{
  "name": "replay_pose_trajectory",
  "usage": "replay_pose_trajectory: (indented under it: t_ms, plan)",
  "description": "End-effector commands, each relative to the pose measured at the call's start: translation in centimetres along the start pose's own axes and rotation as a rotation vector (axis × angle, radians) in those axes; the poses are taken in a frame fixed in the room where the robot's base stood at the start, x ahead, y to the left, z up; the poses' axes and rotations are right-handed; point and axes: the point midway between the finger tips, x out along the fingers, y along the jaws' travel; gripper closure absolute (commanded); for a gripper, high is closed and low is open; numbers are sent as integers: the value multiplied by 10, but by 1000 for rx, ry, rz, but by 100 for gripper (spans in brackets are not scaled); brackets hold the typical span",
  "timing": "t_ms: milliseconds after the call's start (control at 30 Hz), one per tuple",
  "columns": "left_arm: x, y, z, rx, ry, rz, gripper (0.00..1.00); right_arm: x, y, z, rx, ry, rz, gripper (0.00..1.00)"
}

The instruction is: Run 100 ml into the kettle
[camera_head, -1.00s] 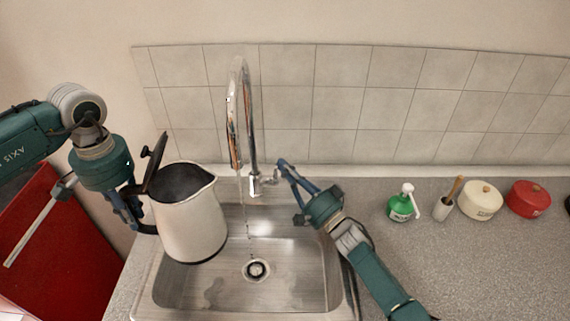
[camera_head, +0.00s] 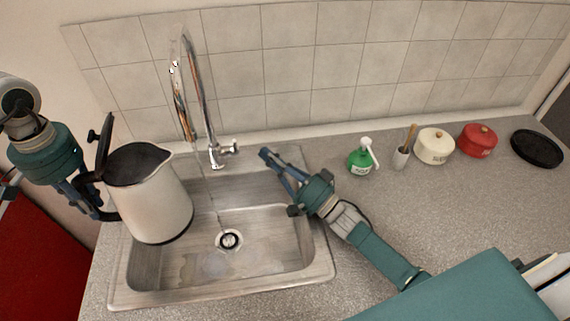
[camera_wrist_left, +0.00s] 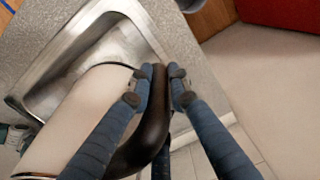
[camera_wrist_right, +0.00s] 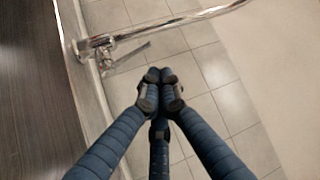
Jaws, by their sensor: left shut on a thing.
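The white kettle (camera_head: 155,205) has its black lid (camera_head: 104,145) raised and hangs upright over the left part of the sink (camera_head: 265,262). My left gripper (camera_head: 92,210) is shut on its black handle (camera_wrist_left: 152,125). The chrome tap (camera_head: 203,100) arches beside it. A thin water stream (camera_head: 212,200) falls to the right of the kettle's spout, apart from it, towards the drain (camera_head: 229,240). The level inside the kettle cannot be seen. My right gripper (camera_head: 268,155) is shut and empty, right of the tap's lever (camera_head: 231,148). The lever also shows in the right wrist view (camera_wrist_right: 128,56).
A green soap bottle (camera_head: 360,161), a brush in a holder (camera_head: 401,157), a cream pot (camera_head: 434,147), a red pot (camera_head: 478,141) and a black round plate (camera_head: 538,149) stand along the back of the counter. The counter (camera_head: 450,210) before them is clear.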

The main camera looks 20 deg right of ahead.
Motion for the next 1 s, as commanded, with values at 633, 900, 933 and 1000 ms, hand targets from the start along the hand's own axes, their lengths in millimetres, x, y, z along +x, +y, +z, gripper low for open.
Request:
replay_pose_trajectory:
  t_ms: [633, 900, 933, 1000]
  plan:
    - [-6, 54, -13, 7, 10, 5, 100, -57, -19, -6, 0, 1, -1, 100]
    - [-6, 94, -21, -1, 7, 4, 100, -57, -19, -6, 0, 1, -1, 100]
    - [-6, 95, -21, -2, 7, 4, 100, -57, -18, -6, 0, 1, -1, 100]
    - [-6, 95, -21, -3, 6, 4, 100, -57, -18, -6, 0, 1, -1, 100]
